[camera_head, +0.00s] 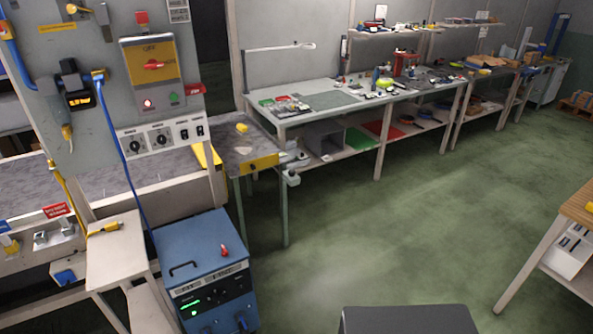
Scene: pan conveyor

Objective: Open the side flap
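A small grey table-like surface (228,149) adjoins the right end of the conveyor frame. A yellow panel (260,164) with a dark spot on it runs along its front edge. Another yellow strip (206,158) shows at its left, beside the conveyor. One of these yellow parts may be the side flap; I cannot tell which, or whether it is open or closed. A small yellow object (242,128) lies on the surface. My gripper is not in view.
A blue machine (205,250) with a red knob stands on the floor in front of the conveyor. A control panel (150,75) rises at the left. Workbenches (330,97) line the back wall. A wooden-topped table (577,206) stands at the right. The green floor (400,220) between is clear.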

